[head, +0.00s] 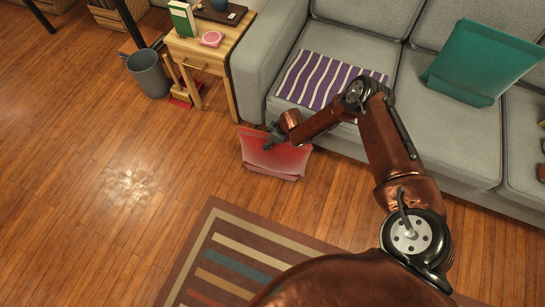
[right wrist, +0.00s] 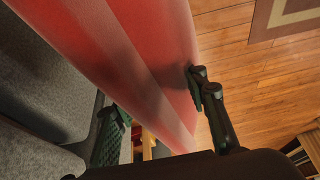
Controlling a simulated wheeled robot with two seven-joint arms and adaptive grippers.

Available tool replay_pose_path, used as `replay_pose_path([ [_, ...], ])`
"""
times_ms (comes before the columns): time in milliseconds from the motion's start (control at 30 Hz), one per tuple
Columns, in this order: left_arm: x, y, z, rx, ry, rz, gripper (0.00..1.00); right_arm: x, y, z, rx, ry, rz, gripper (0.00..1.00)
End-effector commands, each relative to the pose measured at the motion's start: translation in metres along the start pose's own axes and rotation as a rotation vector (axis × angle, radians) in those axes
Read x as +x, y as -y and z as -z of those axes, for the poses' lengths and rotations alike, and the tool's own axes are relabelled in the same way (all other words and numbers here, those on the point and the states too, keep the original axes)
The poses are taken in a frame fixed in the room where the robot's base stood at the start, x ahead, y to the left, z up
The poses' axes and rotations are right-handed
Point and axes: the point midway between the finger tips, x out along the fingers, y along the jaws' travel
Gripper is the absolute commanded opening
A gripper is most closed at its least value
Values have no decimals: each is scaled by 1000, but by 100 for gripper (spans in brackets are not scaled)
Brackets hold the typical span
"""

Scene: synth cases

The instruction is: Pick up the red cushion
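The red cushion (head: 275,160), with paler stripes, is upright at the front of the grey sofa, just above or on the wooden floor; I cannot tell which. My right gripper (head: 272,136) is at its upper edge. In the right wrist view the cushion (right wrist: 150,60) runs between the two fingers of the gripper (right wrist: 155,115), one on each side. The right finger lies against its face, and the left finger is partly hidden behind it. The fingers look closed on it. My left gripper is not in view.
The grey sofa (head: 450,130) holds a striped purple cloth (head: 312,80) and a teal cushion (head: 484,62). A wooden side table (head: 232,56) and a grey bin (head: 149,74) stand to the left. A striped rug (head: 215,262) lies in front. The floor at left is clear.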

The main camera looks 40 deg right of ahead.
Motion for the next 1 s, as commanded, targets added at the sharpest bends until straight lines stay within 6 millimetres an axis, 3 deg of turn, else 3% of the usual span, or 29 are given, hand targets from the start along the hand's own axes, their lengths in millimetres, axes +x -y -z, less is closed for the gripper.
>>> replay_pose_path([
  [533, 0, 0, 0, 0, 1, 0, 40, 1, 0, -2, 0, 4, -1, 0],
  [1000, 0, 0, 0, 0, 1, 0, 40, 1, 0, -2, 0, 3, -1, 0],
])
